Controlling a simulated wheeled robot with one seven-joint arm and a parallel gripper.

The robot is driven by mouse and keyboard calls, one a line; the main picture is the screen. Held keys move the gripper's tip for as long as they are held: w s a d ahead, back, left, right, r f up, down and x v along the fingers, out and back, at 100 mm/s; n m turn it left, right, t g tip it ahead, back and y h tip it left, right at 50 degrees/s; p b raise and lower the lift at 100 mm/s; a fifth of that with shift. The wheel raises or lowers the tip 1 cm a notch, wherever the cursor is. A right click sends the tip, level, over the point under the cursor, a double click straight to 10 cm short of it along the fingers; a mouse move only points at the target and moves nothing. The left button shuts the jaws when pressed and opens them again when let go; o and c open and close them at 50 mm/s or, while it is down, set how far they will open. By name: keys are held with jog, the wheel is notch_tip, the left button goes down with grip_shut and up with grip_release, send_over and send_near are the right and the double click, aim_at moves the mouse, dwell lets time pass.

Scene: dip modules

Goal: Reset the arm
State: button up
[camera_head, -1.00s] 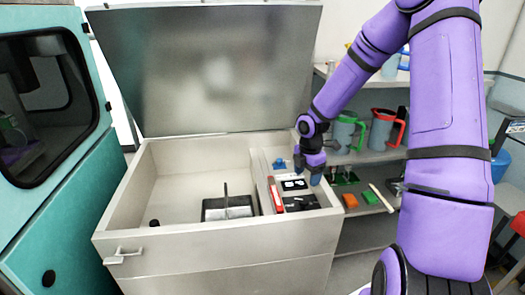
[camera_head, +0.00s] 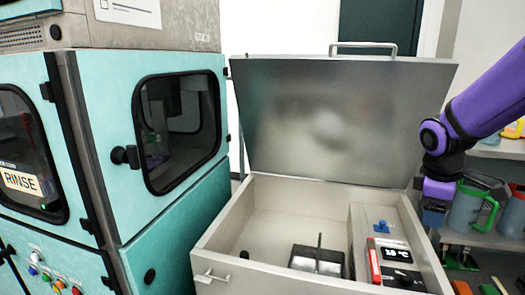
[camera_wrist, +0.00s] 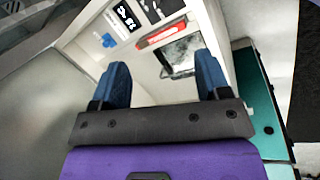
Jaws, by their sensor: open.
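My purple arm comes in from the right in the head view. My gripper (camera_head: 433,212) hangs just right of the open bin's right wall, near the shelf with the pitchers. In the wrist view, its two blue fingers (camera_wrist: 161,88) are spread wide with nothing between them. The open bin (camera_head: 225,240) lies beyond the fingers in the wrist view, with its control panel and inner tray in sight.
The metal lid (camera_head: 335,115) stands raised behind the bin. A teal rinse cabinet (camera_head: 195,200) is on the left. A grey pitcher with a green handle (camera_head: 466,210) stands close to my gripper. A control panel with a display (camera_head: 392,256) sits inside the bin's right side.

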jog(key=s+a+r+m+t+y, duration=0.1)
jog(key=s+a+r+m, duration=0.2)
jog(key=s, duration=0.6)
jog(key=s+a+r+m+t+y, duration=0.1)
jog(key=s+a+r+m+t, duration=0.1)
jog(key=s+a+r+m, duration=0.2)
jog(key=s+r+m, duration=0.3)
jog(key=s+r, duration=0.1)
jog(key=s, duration=0.1)
jog(key=shift+t+y, duration=0.3)
